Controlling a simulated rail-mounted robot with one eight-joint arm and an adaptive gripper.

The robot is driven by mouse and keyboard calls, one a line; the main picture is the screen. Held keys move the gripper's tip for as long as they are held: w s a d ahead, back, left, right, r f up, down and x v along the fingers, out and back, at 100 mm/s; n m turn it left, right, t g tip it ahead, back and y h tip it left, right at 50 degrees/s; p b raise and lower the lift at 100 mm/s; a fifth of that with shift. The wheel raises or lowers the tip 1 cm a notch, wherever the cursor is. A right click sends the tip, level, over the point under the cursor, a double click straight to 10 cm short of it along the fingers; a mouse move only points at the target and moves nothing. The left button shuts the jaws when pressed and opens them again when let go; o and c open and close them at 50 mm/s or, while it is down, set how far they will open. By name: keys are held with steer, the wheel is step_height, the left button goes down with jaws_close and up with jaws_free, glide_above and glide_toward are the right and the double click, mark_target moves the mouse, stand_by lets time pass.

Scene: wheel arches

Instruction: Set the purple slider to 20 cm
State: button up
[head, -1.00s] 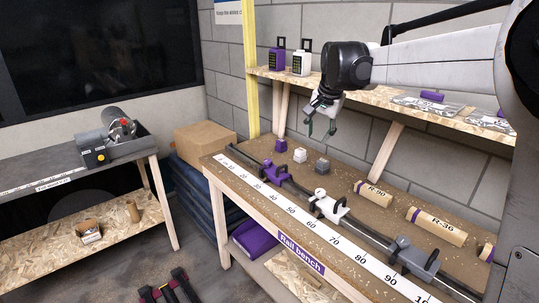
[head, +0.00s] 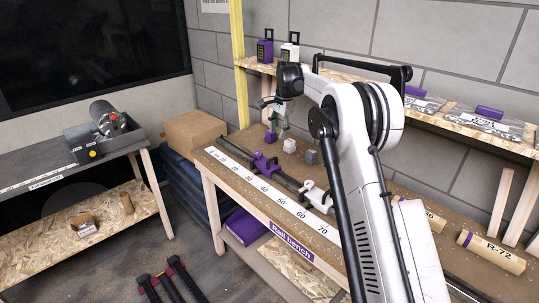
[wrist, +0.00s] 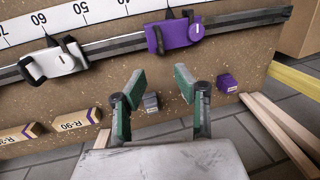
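The purple slider (head: 264,161) sits on the dark rail (head: 292,184) along the bench, near the 30 mark of the white scale (head: 258,182). It also shows in the wrist view (wrist: 173,37), at the upper middle, with its raised tab visible. My gripper (head: 272,105) is above the back of the bench, behind and above the slider. In the wrist view my gripper (wrist: 158,84) has its green-padded fingers spread apart with nothing held. The slider lies beyond the fingertips, apart from them.
A white slider (head: 317,196) is farther right on the rail. A shelf (head: 438,112) runs along the wall.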

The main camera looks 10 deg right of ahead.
mark_target(273, 158)
steer(key=f, duration=0.4)
steer(key=w+a+f+p, duration=0.1)
steer(key=f, duration=0.4)
steer(key=w+f, duration=0.1)
steer(key=f, duration=0.3)
steer(key=shift+w+a+f+p, duration=0.15)
steer(key=shift+a+f+p, duration=0.1)
steer(key=shift+f+p, duration=0.1)
jaws_close()
